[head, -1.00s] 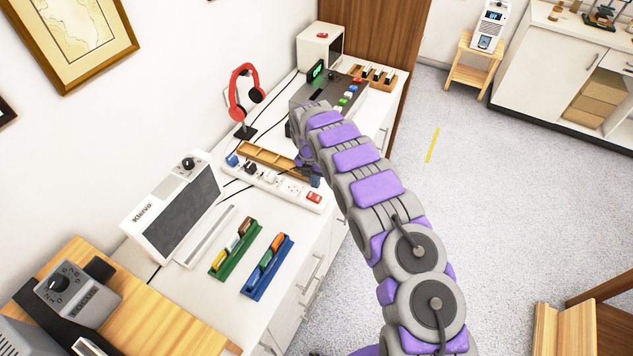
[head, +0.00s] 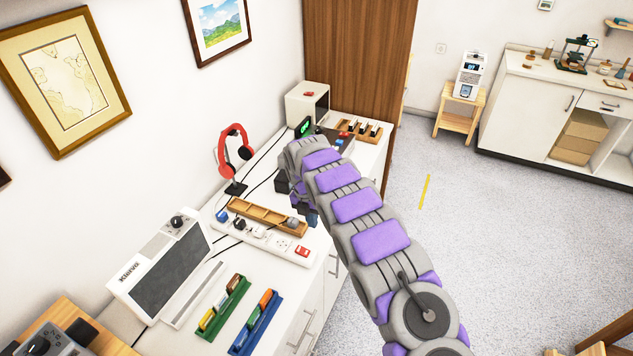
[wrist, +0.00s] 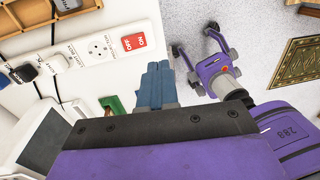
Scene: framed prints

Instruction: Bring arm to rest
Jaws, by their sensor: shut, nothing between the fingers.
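My arm, grey with purple pads, reaches from the lower right over the white cabinet top (head: 190,325) in the head view. My gripper (head: 311,217) has dark blue fingers and hangs above the cabinet's front edge, apart from the power strip (head: 263,238). In the wrist view my gripper (wrist: 154,84) shows with its blue fingers together and nothing between them. The power strip (wrist: 100,52) with its red switch lies just beyond the fingers there. The arm hides part of the dark device with coloured buttons at the back.
Red headphones (head: 234,150) on a stand, a white Klarva box (head: 165,268), a green rack (head: 224,307) and a blue rack (head: 255,322) occupy the cabinet top. A wooden tray (head: 265,214) lies behind the strip.

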